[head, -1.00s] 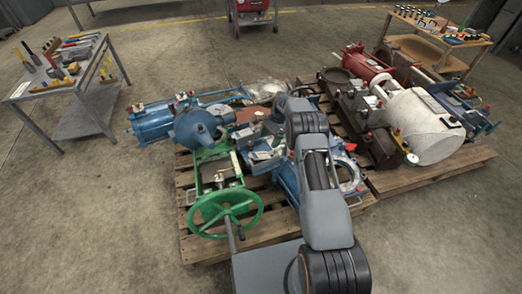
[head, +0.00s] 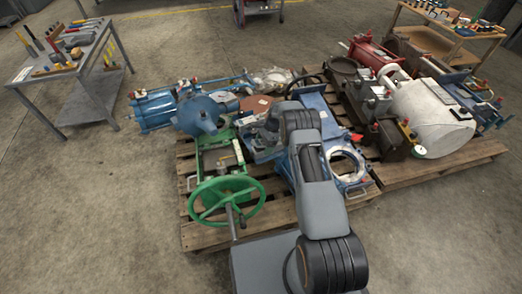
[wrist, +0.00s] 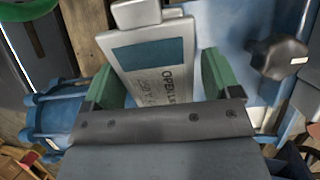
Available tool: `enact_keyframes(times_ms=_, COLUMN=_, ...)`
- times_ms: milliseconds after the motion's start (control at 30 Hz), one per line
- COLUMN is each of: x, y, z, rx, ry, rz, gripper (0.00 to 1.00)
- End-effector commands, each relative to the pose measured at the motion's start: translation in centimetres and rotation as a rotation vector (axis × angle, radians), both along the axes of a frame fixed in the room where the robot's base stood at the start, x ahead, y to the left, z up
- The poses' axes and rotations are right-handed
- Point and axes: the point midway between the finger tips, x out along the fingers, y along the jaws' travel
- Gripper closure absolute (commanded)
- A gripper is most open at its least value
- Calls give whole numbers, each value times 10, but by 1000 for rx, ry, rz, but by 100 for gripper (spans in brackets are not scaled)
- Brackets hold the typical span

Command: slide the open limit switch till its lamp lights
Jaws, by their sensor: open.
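The open limit switch (wrist: 155,60) is a pale grey box in the wrist view, with a blue band and a label of which "OPEN LS" can be read. It is tilted slightly in the picture. My gripper (wrist: 160,78) is open, with one green finger on each side of the box. The left finger is close to the box's edge; the right finger looks close too, and I cannot tell whether either touches. I cannot make out a lit lamp. In the head view my arm hides most of the switch area.
A black knob (wrist: 280,57) stands just right of the fingers, and a blue cylinder (wrist: 55,112) lies left. In the head view a green handwheel (head: 226,201) and blue valve body (head: 200,115) crowd the pallet (head: 205,236). Open floor lies to the left.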

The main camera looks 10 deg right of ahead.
Motion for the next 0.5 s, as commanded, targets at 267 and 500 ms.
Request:
enact_keyframes(times_ms=267, x=-3, y=7, z=-18, rx=0, ry=1, rz=1, gripper=17)
enact_keyframes(times_ms=500, x=-3, y=8, z=-19, rx=0, ry=-1, rz=2, gripper=17)
